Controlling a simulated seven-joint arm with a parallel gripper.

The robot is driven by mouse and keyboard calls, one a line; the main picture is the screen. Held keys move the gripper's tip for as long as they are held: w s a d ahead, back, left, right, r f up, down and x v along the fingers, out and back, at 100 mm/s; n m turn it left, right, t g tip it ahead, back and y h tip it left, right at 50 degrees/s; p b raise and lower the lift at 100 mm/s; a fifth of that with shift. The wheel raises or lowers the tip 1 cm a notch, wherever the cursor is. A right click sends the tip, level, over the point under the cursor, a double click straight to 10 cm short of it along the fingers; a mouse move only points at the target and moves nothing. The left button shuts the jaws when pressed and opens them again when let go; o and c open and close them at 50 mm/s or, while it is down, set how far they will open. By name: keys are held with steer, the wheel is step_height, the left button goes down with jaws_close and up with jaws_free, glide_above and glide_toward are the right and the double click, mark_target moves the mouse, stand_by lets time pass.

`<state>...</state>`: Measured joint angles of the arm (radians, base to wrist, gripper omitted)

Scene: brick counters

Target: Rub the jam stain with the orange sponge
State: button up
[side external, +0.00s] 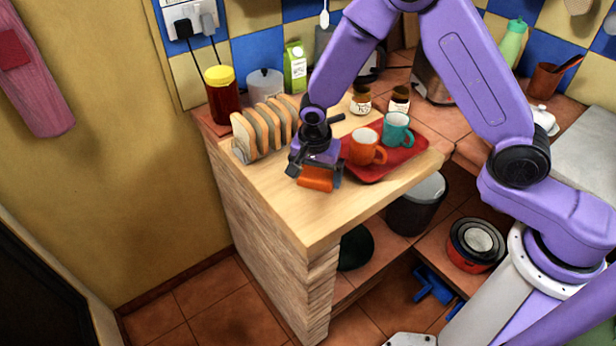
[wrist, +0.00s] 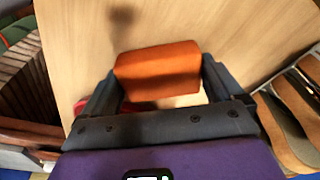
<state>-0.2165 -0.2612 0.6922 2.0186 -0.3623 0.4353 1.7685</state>
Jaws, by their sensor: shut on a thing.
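The orange sponge (side external: 316,179) is held between the fingers of my gripper (side external: 315,172), low over the pale wooden counter (side external: 312,212). I cannot tell whether the sponge touches the wood. In the wrist view the sponge (wrist: 158,70) spans the gap between the two dark fingers of my gripper (wrist: 157,84). A small red patch (wrist: 124,106) shows behind the sponge near the left finger; it may be the jam stain, but it is mostly covered. No stain is clearly visible in the side external view.
Toast slices in a rack (side external: 262,128) stand close at the left. A red tray (side external: 408,160) with an orange mug (side external: 365,147) and a teal mug (side external: 396,130) lies close at the right. Two small jars (side external: 361,100) stand behind. The counter's front part is clear.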

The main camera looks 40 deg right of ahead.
mark_target(297, 193)
steer(key=shift+d, duration=0.8)
steer(key=shift+a, duration=3.65)
steer(key=shift+a+r, duration=0.1)
steer(key=shift+r, duration=0.1)
step_height(297, 193, up, 8)
steer(key=shift+f, duration=0.1)
